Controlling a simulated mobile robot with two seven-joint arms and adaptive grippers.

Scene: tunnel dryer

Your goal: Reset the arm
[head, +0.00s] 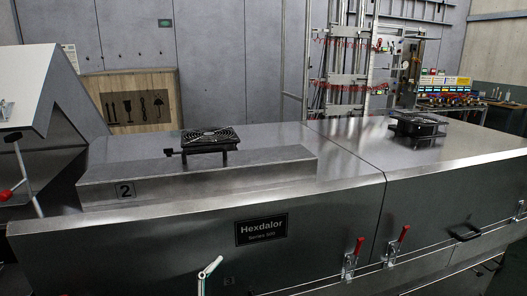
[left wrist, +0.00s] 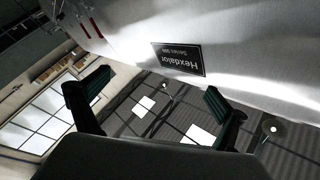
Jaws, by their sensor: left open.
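My left gripper (left wrist: 155,88) shows in the left wrist view, with its two dark fingers spread apart and nothing between them. Beyond the fingers is the light metal side of the dryer (left wrist: 235,45) with its dark Hexdalor plate (left wrist: 178,59), which appears upside down there. The gripper looks apart from the dryer. In the head view neither gripper shows. The long metal dryer (head: 150,240) fills the front, and its Hexdalor plate (head: 261,229) is on the front side. My right gripper is in no view.
Red-handled clamps (head: 355,252) and a black handle (head: 465,232) stick out along the dryer's front. Two black fan units, left (head: 210,136) and right (head: 417,124), stand on its top. A wooden crate (head: 130,80) is behind it. A white lever-like part (head: 208,270) stands at the bottom.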

